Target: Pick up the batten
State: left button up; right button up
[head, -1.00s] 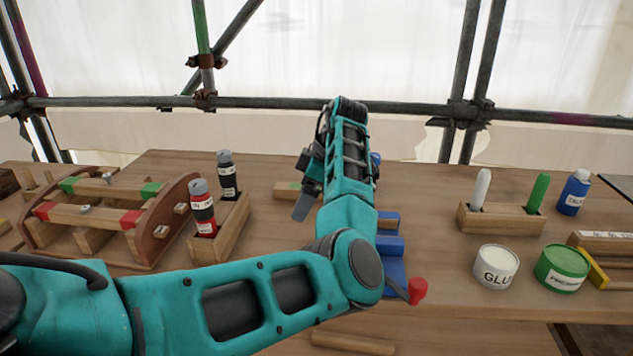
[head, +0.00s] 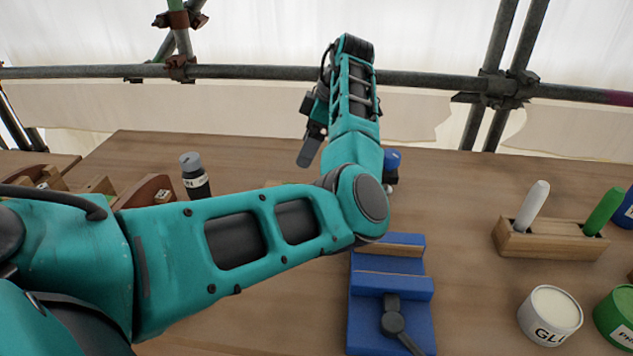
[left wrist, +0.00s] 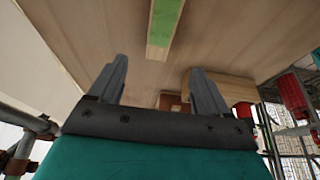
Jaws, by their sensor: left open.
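A wooden batten with a green band (left wrist: 165,22) lies on the bench at the top of the left wrist view, beyond my fingertips. In the head view a small bit of pale wood (head: 272,183) shows just above my arm; it may be the batten, mostly hidden. My left gripper (left wrist: 162,80) is open and empty in the left wrist view, its two fingers apart and the batten roughly in line with the gap. In the head view the left gripper (head: 310,150) points down over the bench, apart from its surface. My right gripper is not in view.
A blue vise (head: 390,310) stands in front of my elbow. A wooden holder (head: 550,242) with white and green sticks and a glue tub (head: 550,314) are at right. A dark bottle (head: 194,176) is at left. A wooden block (left wrist: 232,86) is close to the right finger.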

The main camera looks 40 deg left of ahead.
pick_arm(q)
jog(key=x, duration=1.2)
jog(key=shift+s+a+f+b, duration=0.1)
jog(key=shift+a+f+b, duration=0.05)
jog(key=shift+f+b, duration=0.2)
jog(key=c, duration=1.2)
